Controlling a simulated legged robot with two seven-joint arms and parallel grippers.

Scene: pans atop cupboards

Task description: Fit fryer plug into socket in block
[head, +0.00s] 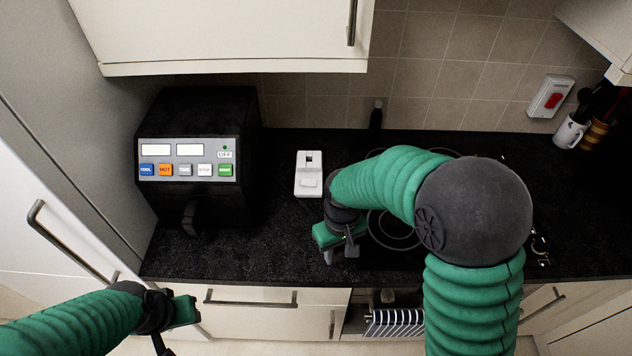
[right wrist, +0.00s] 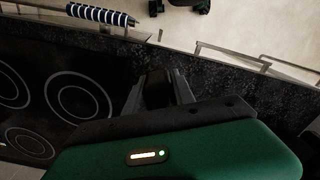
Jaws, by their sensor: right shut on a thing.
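The black fryer (head: 241,148) stands at the left of the counter, its button panel facing me. The white socket block (head: 308,183) lies on the counter between the fryer and the hob. My right gripper (head: 329,255) is near the counter's front edge, in front and a little right of the block, apart from it. In the right wrist view its fingers (right wrist: 160,92) are shut on a dark thing (right wrist: 159,88), which looks like the plug; its shape is hard to make out. My left gripper (head: 190,318) hangs low at the left, before the cupboard fronts; its fingers are unclear.
The black hob (right wrist: 40,95) lies right of the block, partly behind my right arm. A striped towel (head: 393,323) hangs below the counter edge. A wall switch (head: 550,96) and a mug (head: 570,132) are at the back right. Bare counter (head: 275,235) lies before the block.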

